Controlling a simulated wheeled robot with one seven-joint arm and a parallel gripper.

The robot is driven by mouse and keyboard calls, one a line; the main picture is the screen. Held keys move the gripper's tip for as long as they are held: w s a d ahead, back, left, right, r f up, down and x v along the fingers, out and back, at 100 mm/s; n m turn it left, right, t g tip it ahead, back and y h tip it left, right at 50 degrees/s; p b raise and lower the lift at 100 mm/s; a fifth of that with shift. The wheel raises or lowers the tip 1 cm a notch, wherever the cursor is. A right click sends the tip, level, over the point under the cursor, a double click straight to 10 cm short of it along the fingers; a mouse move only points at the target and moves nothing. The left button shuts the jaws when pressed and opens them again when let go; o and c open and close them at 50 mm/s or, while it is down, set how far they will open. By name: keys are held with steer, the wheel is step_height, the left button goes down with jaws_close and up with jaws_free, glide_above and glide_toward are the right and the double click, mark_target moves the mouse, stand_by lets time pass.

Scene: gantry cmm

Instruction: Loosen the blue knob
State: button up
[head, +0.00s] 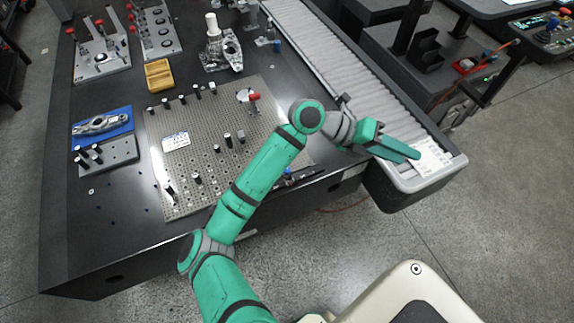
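A small blue knob-like part (277,43) shows at the back right of the dark table, by a small metal fixture beside the roller conveyor. It is too small to make out in detail, and I cannot tell if it is the knob named. My gripper (408,155) is at the right, over the near end of the conveyor, far from that blue part. Its green fingers point right and lie close together in this view. I cannot tell if there is a gap between them. I see nothing held.
A perforated plate (205,180) with several dark posts and a red-tipped part covers the table's middle. A yellow tray (158,75), blue tray (122,113) and metal fixtures stand around it. The roller conveyor (335,65) runs along the right. A white sheet (432,158) lies at its near end.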

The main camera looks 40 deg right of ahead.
steer(key=w+a+f+t+y, duration=0.5)
steer(key=w+a+f+t, duration=0.15)
steer(key=w+f, duration=0.45)
steer(key=w+a+n+t+y, duration=0.1)
steer(key=w+a+t+y, duration=0.1)
steer(key=w+a, duration=0.4)
steer(key=w+a+t+y, duration=0.2)
steer(key=w+a, duration=0.1)
steer(key=w, duration=0.5)
step_height(320, 180, down, 11)
steer(key=shift+s+r, duration=0.1)
